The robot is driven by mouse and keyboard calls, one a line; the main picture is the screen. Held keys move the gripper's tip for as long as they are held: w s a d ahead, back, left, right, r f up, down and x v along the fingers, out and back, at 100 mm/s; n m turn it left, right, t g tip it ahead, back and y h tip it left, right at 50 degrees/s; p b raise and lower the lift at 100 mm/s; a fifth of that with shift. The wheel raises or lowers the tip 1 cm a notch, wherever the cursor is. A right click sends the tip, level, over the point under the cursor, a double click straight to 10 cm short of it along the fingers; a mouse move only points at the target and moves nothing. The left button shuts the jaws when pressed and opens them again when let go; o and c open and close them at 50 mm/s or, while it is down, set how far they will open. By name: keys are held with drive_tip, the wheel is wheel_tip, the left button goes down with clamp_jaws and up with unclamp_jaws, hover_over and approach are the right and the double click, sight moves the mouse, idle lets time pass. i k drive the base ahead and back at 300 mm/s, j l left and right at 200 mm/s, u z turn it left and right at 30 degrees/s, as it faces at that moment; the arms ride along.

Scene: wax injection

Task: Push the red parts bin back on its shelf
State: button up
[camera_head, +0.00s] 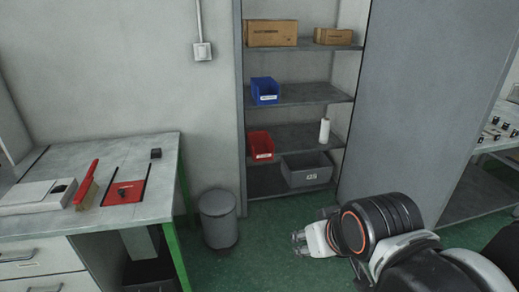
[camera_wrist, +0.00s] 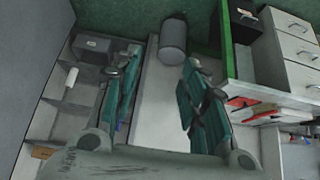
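The red parts bin (camera_head: 260,146) sits at the left end of the third shelf (camera_head: 300,135) down in an open grey cabinet. Its labelled front reaches the shelf's front edge; I cannot tell how far it juts out. My gripper (camera_head: 300,243) is low over the green floor, in front of and below the cabinet, well apart from the bin. In the wrist view the two teal fingers of my gripper (camera_wrist: 163,65) are spread wide with nothing between them. I cannot make out the red bin in the wrist view; the left finger covers part of the shelves.
A blue bin (camera_head: 264,91) is on the shelf above. A white bottle (camera_head: 324,131) stands right of the red bin. A grey bin (camera_head: 308,170) is below, cardboard boxes (camera_head: 272,33) on top. A waste bin (camera_head: 218,218) and workbench (camera_head: 150,180) are left; a cabinet door (camera_head: 405,100) is right.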

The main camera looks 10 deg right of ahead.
sight(261, 146)
drive_tip(key=i+l, duration=0.15)
drive_tip(key=i, duration=0.35)
drive_tip(key=i+l, duration=0.2)
drive_tip(key=i, duration=0.25)
drive_tip(key=i+l, duration=0.15)
drive_tip(key=i, duration=0.35)
drive_tip(key=i+l, duration=0.2)
drive_tip(key=i, duration=0.25)
drive_tip(key=i+l, duration=0.15)
drive_tip(key=i, duration=0.35)
